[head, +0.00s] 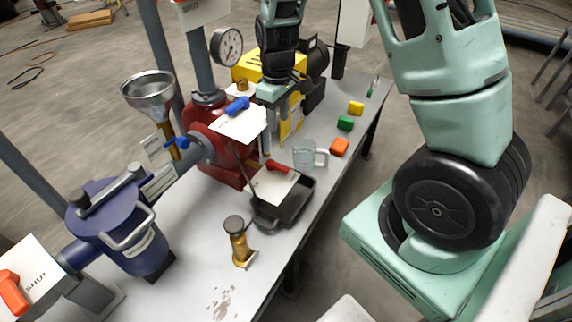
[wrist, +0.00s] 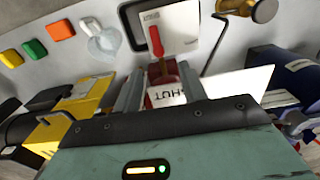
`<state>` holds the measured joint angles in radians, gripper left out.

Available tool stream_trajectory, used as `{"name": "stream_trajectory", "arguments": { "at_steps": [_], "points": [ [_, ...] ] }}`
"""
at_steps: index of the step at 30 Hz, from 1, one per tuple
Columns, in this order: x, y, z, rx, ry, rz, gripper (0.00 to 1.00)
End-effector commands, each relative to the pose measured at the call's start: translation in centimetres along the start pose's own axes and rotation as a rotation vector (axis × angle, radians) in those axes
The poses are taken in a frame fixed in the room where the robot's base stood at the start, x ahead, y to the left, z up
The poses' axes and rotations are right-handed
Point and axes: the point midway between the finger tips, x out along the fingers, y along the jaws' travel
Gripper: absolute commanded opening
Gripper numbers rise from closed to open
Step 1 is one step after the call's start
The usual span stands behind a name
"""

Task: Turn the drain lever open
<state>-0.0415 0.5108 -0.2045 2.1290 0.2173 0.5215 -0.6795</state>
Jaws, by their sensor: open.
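A red-handled lever (head: 278,166) lies over a white plate (head: 272,188) above a dark tray; I take it as the drain lever. The wrist view shows the red handle (wrist: 155,40) ahead of the fingers. My gripper (head: 268,118) points down beside the red press body (head: 226,150), above and behind this lever. In the wrist view my gripper (wrist: 160,88) is open, its fingers apart. Part of a SHUT label (wrist: 167,96) shows between them, and no handle is held. A blue-handled lever (head: 237,105) sits on another white plate by the gripper.
The dark tray (head: 296,204) stands below the red handle, with a glass mug (head: 305,154) beside it. Coloured blocks (head: 345,124) line the bench's right edge. A brass piece (head: 240,248) and a blue vessel (head: 130,235) stand nearer. A gauge (head: 227,46) rises behind the press.

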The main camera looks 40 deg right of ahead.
Motion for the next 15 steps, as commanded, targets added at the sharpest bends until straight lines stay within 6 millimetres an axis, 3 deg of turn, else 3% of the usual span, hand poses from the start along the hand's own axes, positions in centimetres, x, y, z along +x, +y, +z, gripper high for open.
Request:
{"name": "stream_trajectory", "arguments": {
  "at_steps": [3,8,15],
  "points": [
    [0.9,1.1,0.2,0.005,-0.006,0.008,0.42],
    [2.8,1.1,0.3,0.006,-0.008,0.007,0.42],
    [7.7,1.0,0.3,0.006,-0.009,0.005,0.42]
  ]
}}
